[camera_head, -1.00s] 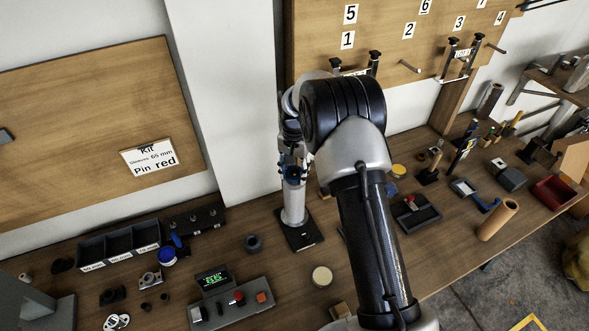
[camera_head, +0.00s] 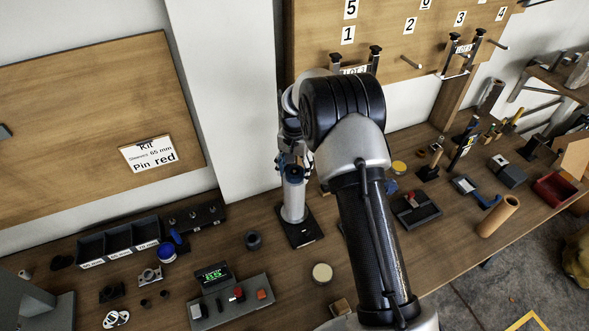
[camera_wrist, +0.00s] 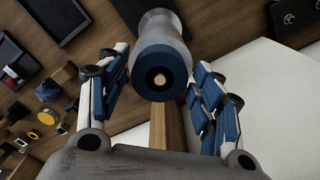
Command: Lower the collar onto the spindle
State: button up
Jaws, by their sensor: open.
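A light grey post (camera_head: 293,204) stands upright on a black square base (camera_head: 302,236) on the bench. A dark blue ring, apparently the collar (camera_head: 292,172), sits at its top. In the wrist view the collar (camera_wrist: 160,94) shows a dark centre hole with a tan tip inside, apparently the spindle (camera_wrist: 160,79). The collar looks roughly centred on the grey post (camera_wrist: 158,33); whether it is fully seated cannot be told. My gripper (camera_wrist: 157,57) is open, with blue-padded fingers on either side, apart from the collar. In the head view my gripper (camera_head: 293,161) is partly hidden.
A control box (camera_head: 230,303) with a green display stands front left. A dark ring (camera_head: 253,241) and a pale disc (camera_head: 322,273) lie near the post. A three-bin tray (camera_head: 120,244) is at left. A white pillar (camera_head: 225,100) rises close behind.

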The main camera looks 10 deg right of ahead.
jog(key=shift+o, duration=0.2)
notch_tip(320, 180, up, 12)
dwell(0.6)
dwell(0.5)
